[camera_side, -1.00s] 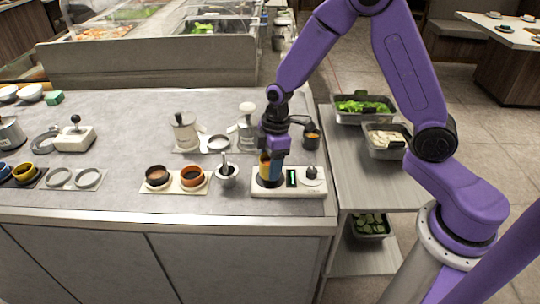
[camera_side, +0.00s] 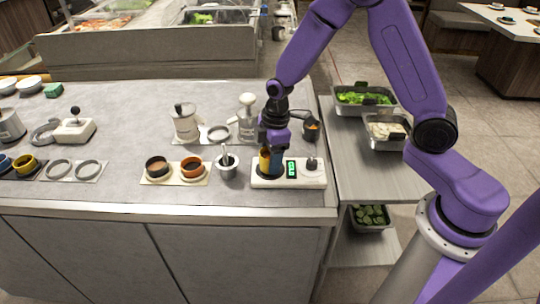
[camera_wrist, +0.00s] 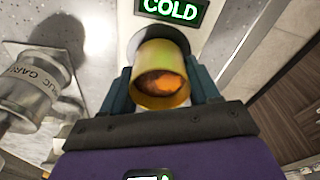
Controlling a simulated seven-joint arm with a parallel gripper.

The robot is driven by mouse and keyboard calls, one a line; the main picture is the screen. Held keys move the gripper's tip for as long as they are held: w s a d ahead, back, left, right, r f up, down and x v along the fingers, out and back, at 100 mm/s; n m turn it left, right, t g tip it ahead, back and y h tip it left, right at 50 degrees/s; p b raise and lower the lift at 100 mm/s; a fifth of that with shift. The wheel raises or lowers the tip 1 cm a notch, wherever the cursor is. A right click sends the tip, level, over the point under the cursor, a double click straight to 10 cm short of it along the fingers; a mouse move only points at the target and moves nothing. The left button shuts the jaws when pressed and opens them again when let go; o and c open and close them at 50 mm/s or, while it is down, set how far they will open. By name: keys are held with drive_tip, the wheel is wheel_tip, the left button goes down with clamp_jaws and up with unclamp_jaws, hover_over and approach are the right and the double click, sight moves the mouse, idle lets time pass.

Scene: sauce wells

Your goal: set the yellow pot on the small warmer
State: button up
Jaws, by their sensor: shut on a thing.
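The yellow pot (camera_side: 265,162) is between the fingers of my gripper (camera_side: 272,160), which is shut on it. In the wrist view the pot (camera_wrist: 148,97) has orange-brown contents, with a teal finger on each side. The small warmer (camera_side: 300,182) is a white block with a dark round plate on its left, a lit green display and a knob on its right. The pot is at the dark plate; I cannot tell whether it rests fully on it. The wrist view shows the warmer's display (camera_wrist: 171,10) reading COLD.
A metal cup with a pestle (camera_side: 227,168) stands just left of the warmer. Two small pots (camera_side: 157,167) sit on a pale board further left. White dispensers (camera_side: 186,122) stand behind. The counter edge and a lower side shelf (camera_side: 375,165) lie to the right.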

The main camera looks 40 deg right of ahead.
drive_tip(key=shift+f, duration=0.3)
idle(0.4)
drive_tip(key=o, duration=1.2)
drive_tip(key=shift+r, duration=4)
drive_tip(key=shift+m+h, duration=0.4)
drive_tip(key=shift+h, duration=0.1)
drive_tip(key=s+d+r, duration=0.1)
drive_tip(key=s+r, duration=0.1)
drive_tip(key=s, duration=0.7)
drive_tip(key=s+d+r, duration=0.2)
drive_tip(key=s, duration=0.7)
drive_tip(key=s+d+r, duration=0.1)
drive_tip(key=s+r, duration=0.1)
drive_tip(key=s, duration=0.7)
drive_tip(key=shift+s+d+r, duration=0.2)
drive_tip(key=shift+r, duration=0.2)
